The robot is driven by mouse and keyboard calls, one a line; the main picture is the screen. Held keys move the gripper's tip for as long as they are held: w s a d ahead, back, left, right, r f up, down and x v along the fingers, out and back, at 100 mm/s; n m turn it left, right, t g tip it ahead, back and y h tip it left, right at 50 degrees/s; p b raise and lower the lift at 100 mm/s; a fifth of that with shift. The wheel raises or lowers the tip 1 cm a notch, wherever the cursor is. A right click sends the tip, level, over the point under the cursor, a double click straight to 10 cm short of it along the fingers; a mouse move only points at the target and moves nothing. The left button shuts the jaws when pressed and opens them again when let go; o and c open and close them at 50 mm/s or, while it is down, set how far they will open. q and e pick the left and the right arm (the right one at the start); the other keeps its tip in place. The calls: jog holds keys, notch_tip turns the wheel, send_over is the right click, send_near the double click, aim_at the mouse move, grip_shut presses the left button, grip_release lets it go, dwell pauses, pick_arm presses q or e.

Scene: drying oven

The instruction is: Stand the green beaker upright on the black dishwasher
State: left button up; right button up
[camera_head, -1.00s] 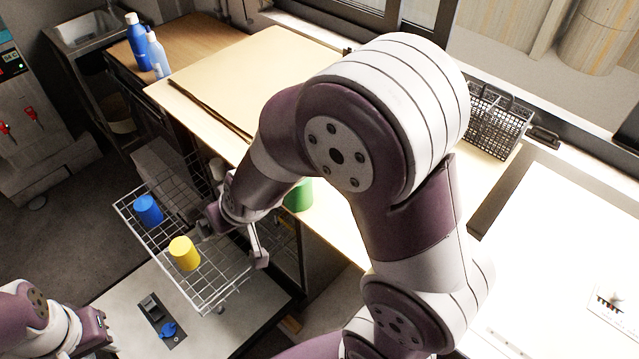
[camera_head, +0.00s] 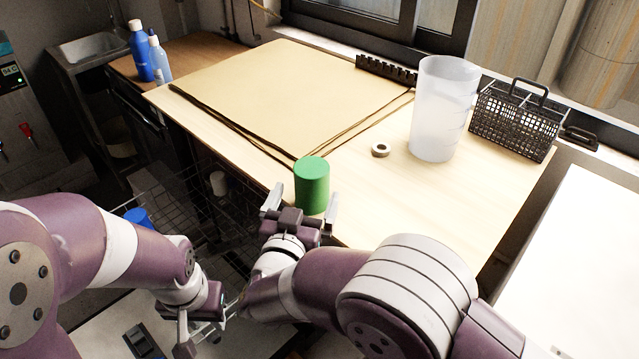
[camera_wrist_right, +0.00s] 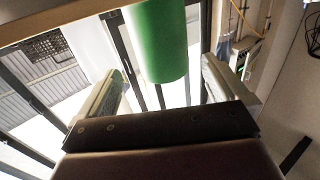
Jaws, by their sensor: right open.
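The green beaker (camera_head: 312,186) stands on its end at the front edge of the wooden worktop (camera_head: 460,215), its flat green end facing up. My right gripper (camera_head: 301,204) is open, with one finger on each side of the beaker. In the right wrist view the beaker (camera_wrist_right: 158,42) hangs into the gap between the open fingers (camera_wrist_right: 160,92), with space visible on both sides. My left gripper (camera_head: 208,325) is low at the front with its fingers apart and empty. The dark dishwasher opening and wire rack (camera_head: 215,215) lie below the worktop, partly hidden by my arms.
A blue cup (camera_head: 138,217) sits in the rack, partly hidden. A clear jug (camera_head: 440,110), a tape roll (camera_head: 380,150) and a black basket (camera_head: 515,120) stand on the worktop. A large tan board (camera_head: 290,95) covers its left part. Blue bottles (camera_head: 141,50) stand farther left.

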aim_at(311, 167)
jog(key=x, duration=0.6)
jog(key=shift+w, duration=0.4)
jog(key=shift+s+r, duration=0.1)
jog(key=shift+c, duration=0.3)
jog(key=c, duration=1)
jog(key=shift+c, duration=0.2)
notch_tip(311, 167, up, 4)
jog(key=shift+r+p, duration=0.1)
jog(key=shift+p, duration=0.2)
jog(key=s+d+r+p, duration=0.1)
jog(key=s+d+r, duration=0.5)
jog(key=d, duration=0.4)
jog(key=shift+r, duration=0.4)
